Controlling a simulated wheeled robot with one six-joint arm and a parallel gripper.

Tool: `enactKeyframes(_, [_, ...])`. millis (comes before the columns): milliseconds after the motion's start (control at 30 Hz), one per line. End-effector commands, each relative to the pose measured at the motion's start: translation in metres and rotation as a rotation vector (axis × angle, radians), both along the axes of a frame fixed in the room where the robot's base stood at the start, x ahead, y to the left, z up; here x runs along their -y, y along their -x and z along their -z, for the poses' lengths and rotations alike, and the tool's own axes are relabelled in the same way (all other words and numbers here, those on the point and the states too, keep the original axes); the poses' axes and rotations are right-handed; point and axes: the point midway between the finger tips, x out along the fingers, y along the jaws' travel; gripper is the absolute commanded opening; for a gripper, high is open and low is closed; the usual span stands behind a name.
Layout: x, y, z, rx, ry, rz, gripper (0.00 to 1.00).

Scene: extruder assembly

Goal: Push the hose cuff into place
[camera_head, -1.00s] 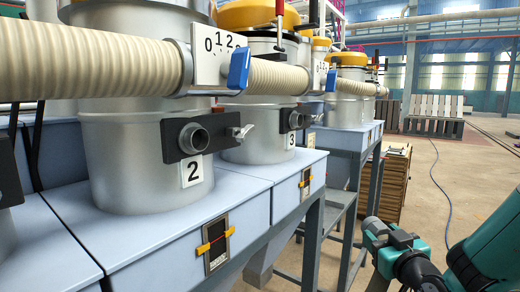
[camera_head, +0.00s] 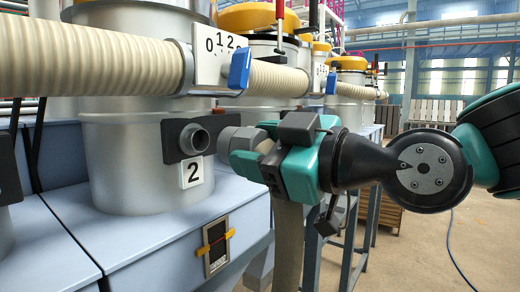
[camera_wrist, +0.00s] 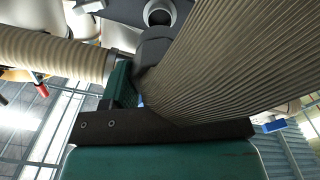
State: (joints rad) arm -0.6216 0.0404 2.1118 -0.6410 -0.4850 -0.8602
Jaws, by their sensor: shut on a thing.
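The short grey pipe stub (camera_head: 194,140) sticks out of a dark plate on the canister marked 2, its round mouth open. My gripper (camera_head: 250,150) is shut on the grey hose cuff (camera_head: 232,139), just right of the stub. A narrow gap shows between cuff and stub in the head view. The ribbed hose (camera_head: 288,245) hangs down below my gripper. In the wrist view the cuff (camera_wrist: 155,48) lies just below the stub's mouth (camera_wrist: 158,13), and the hose (camera_wrist: 235,60) fills the right side. One teal finger (camera_wrist: 121,84) shows; the other is hidden.
A large beige ribbed hose (camera_head: 90,62) runs across above the stub, with a blue handle (camera_head: 239,69) beside it. The blue-grey cabinet (camera_head: 150,235) stands below. Open floor (camera_head: 480,240) lies at the right.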

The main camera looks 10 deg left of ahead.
Motion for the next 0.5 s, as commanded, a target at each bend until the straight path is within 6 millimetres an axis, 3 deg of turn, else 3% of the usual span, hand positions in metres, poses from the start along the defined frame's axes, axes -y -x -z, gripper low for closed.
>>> enactKeyframes(500, [0.0028,0.0014,0.0035,0.002,-0.002,0.0,0.28])
